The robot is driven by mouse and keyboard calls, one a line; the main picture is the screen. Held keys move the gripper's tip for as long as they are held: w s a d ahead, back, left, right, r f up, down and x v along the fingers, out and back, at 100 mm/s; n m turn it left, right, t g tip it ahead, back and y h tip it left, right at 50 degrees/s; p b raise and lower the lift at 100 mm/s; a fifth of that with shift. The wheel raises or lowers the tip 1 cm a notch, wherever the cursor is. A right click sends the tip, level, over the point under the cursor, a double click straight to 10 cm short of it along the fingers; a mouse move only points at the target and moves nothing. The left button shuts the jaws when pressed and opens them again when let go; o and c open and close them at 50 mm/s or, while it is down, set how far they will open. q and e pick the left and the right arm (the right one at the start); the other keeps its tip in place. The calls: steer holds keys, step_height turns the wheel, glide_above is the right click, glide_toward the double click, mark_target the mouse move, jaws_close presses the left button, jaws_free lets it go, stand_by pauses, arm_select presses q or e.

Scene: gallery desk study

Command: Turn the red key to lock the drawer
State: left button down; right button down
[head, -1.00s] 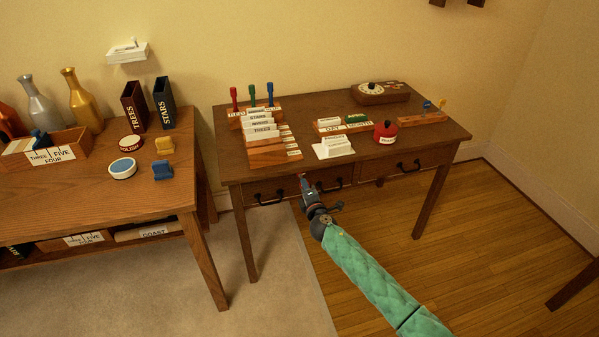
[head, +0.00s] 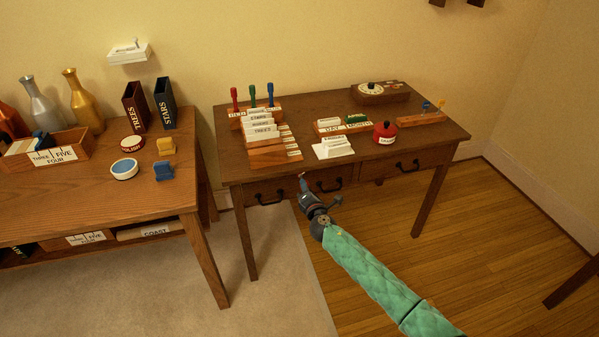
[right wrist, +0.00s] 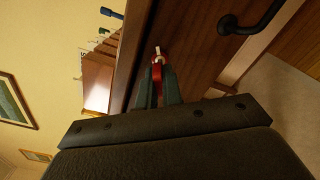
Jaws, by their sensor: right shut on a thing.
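The red key (right wrist: 158,73) is between the fingertips of my right gripper (right wrist: 158,88) in the right wrist view, with its pale metal end pointing away towards the brown drawer front (right wrist: 191,40). My right gripper is shut on it. Whether the metal end sits in a lock is not clear. In the head view my right gripper (head: 304,184) is at the front of the desk (head: 300,105), just below its top edge and between two dark drawer handles. The key is hardly visible there. The drawers look closed. My left gripper is out of view.
A dark handle (right wrist: 230,25) is close to the right of the gripper in the wrist view. On the desk stand a card rack (head: 275,152), a red pot (head: 385,133) and other items. A second table (head: 100,200) is at left.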

steer(key=shift+d+r, duration=0.1)
steer(key=shift+r+n+p, duration=0.1)
steer(key=shift+n+p, duration=0.45)
steer(key=shift+n, duration=0.85)
steer(key=shift+n+p, duration=0.65)
steer(key=shift+n, duration=0.05)
steer(key=shift+n+p, duration=0.3)
steer(key=shift+n, duration=0.6)
